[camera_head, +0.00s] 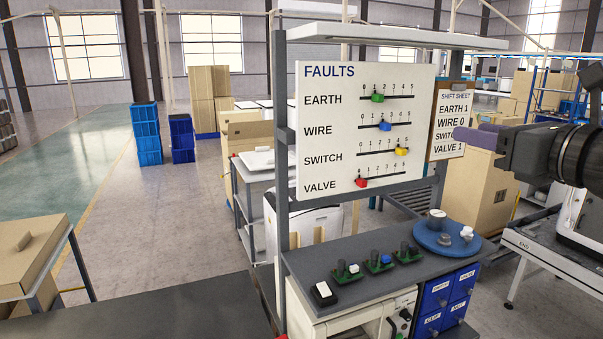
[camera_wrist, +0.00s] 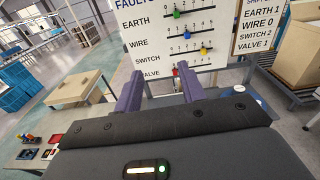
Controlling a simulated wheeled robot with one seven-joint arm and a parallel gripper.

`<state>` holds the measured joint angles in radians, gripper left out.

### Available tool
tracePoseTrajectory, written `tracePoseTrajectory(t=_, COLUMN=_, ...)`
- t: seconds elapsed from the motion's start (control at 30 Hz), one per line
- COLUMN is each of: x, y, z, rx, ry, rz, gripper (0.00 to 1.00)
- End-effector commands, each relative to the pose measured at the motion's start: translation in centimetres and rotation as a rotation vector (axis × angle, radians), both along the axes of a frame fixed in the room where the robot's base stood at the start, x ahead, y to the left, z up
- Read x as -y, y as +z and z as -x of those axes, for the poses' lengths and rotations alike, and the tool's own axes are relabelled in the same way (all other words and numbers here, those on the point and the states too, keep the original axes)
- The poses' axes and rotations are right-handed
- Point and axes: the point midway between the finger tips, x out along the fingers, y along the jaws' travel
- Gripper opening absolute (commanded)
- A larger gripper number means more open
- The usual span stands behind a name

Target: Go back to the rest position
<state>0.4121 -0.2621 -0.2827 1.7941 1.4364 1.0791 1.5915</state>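My gripper (camera_head: 476,138) is raised at the right in the head view, in front of the shift sheet (camera_head: 451,121). In the wrist view its two purple fingers (camera_wrist: 160,84) stand apart with nothing between them. The FAULTS board (camera_head: 330,112) is upright on the workbench, facing me. Its green EARTH slider (camera_head: 378,97) is near 1 to 2, the blue WIRE slider (camera_head: 385,126) near 2, the yellow SWITCH slider (camera_head: 402,150) near 4 and the red VALVE slider (camera_head: 361,182) near 0. The gripper is apart from the board.
The bench top (camera_head: 318,259) holds several small green circuit boards, a black switch with a white rocker (camera_head: 323,293) and a blue round tray (camera_head: 425,243) with parts. Labelled blue drawers (camera_head: 437,292) sit below. A cardboard box (camera_head: 28,248) stands at the left. Open floor lies beyond.

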Motion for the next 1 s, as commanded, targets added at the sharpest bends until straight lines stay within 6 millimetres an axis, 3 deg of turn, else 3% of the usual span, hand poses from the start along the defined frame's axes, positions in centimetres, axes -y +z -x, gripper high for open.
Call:
tracePoseTrajectory(t=0.27, x=-0.8, y=-4.9, z=-1.8, rx=-0.081, ry=0.017, rz=0.150, gripper=0.40)
tracePoseTrajectory(t=0.47, x=-1.8, y=-10.5, z=-3.0, rx=-0.164, ry=0.060, rz=0.342, gripper=0.40)
tracePoseTrajectory(t=0.57, x=-2.6, y=-14.3, z=-3.4, rx=-0.213, ry=0.109, rz=0.483, gripper=0.40)
tracePoseTrajectory(t=0.77, x=-5.1, y=-25.6, z=-2.8, rx=-0.315, ry=0.359, rz=0.948, gripper=0.40)
tracePoseTrajectory(t=0.9, x=-6.9, y=-33.4, z=-0.7, rx=-0.300, ry=0.665, rz=1.345, gripper=0.40)
tracePoseTrajectory(t=1.0, x=-8.0, y=-38.1, z=1.3, rx=-0.221, ry=0.931, rz=1.613, gripper=0.40)
